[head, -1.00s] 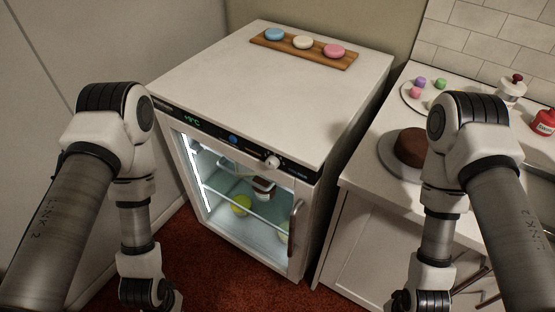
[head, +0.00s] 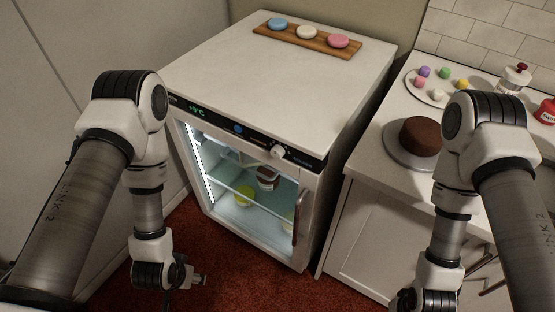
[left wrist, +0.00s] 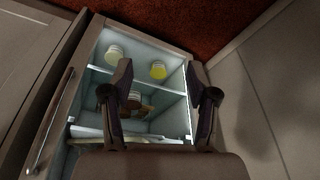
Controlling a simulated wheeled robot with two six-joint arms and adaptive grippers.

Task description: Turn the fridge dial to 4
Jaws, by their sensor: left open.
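The fridge (head: 310,190) is a white undercounter unit with a glass door. Its dial (head: 278,151) is a small pale knob on the dark control strip, right of a round blue badge. The strip's green display (head: 197,108) seems to read +9°C. The dial's scale is too small to read. My left gripper (head: 202,279) is low in front of the fridge, left of and well below the dial, touching nothing. In the left wrist view, its fingers (left wrist: 160,78) are apart and empty before the glass door; the dial is not seen there. My right gripper is below the frame.
A wooden board (head: 305,40) with blue, cream and pink macarons lies on the fridge top. A door handle (head: 297,213) stands upright at the door's right edge. A counter at right holds a chocolate cake (head: 420,136) and a plate of small colored balls. Jars stand inside the fridge.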

